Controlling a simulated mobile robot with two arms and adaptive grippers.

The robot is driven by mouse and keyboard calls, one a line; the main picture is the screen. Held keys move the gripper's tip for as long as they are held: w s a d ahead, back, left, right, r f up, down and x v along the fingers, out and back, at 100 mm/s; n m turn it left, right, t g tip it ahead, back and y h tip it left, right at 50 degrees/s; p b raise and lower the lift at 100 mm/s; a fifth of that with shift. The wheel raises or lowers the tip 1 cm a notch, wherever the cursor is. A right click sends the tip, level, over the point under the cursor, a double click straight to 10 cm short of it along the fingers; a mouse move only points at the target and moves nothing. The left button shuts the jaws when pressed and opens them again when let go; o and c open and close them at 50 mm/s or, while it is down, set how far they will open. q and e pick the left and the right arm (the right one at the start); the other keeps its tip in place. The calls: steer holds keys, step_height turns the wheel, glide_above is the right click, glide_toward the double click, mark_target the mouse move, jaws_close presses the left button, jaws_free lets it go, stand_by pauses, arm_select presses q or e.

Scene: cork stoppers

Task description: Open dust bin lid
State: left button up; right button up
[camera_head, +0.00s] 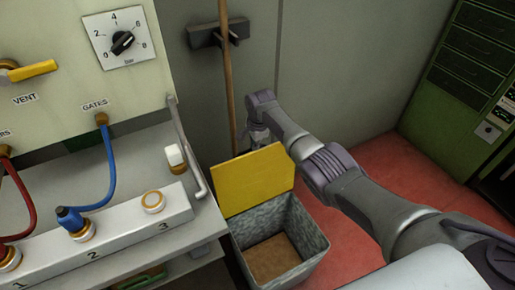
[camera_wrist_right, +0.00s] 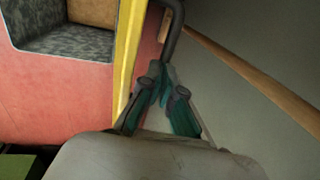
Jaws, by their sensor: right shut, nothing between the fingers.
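The dust bin (camera_head: 307,233) stands on the floor right of the bench, with grey mottled walls and a brown inner bottom. Its yellow lid (camera_head: 254,180) is raised at the back edge, so the bin is open. My right gripper (camera_head: 258,137) is behind the lid's upper edge, partly hidden. In the right wrist view, its fingers (camera_wrist_right: 163,84) are shut and empty beside the lid (camera_wrist_right: 127,55), seen edge-on. I cannot tell whether they touch it. The open bin (camera_wrist_right: 68,40) shows at upper left there. My left gripper is not in view.
A wooden pole (camera_head: 227,80) stands against the grey wall in a dark holder (camera_head: 203,36). The bench (camera_head: 105,232) with hoses and a bent grey pipe (camera_head: 187,150) is at left. A green cabinet (camera_head: 465,75) is at right. Red floor (camera_head: 395,165) between is clear.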

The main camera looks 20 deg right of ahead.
steer(key=shift+o, duration=1.4)
steer(key=shift+s+d+f, duration=0.1)
steer(key=shift+s+f, duration=0.1)
steer(key=shift+s, duration=0.1)
steer(key=shift+o, duration=0.9)
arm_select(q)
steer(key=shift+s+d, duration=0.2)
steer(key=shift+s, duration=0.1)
arm_select(e)
step_height(320, 180, up, 12)
steer(key=s, duration=0.1)
steer(key=shift+s+f, duration=0.15)
steer(key=shift+s, duration=0.25)
steer(key=shift+d, duration=0.1)
